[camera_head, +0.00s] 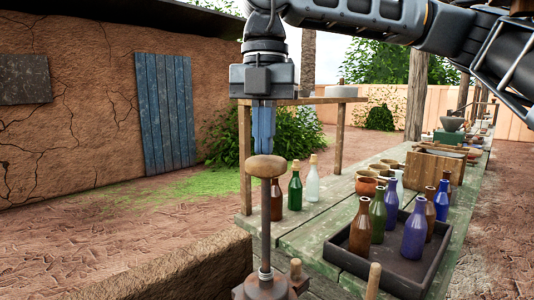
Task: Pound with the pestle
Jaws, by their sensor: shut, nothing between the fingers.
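The pestle (266,167) stands upright near the bottom middle, with a rounded wooden knob on top and a thin shaft running down. Its lower end goes into a dark reddish-brown vessel (250,290), which is cut off by the bottom edge of the view; the pestle's foot is hidden. My gripper (263,152) points straight down with its blue fingers together, directly over the knob. The fingertips are at the knob's top; I cannot tell whether they touch it. The fingers are not around the knob.
A green wooden table (310,240) on the right bears a dark tray (393,262) of coloured bottles, several pots and a wooden crate (432,170). Three bottles, including a green one (295,188), stand close right of the pestle. A mud ledge (190,270) lies left.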

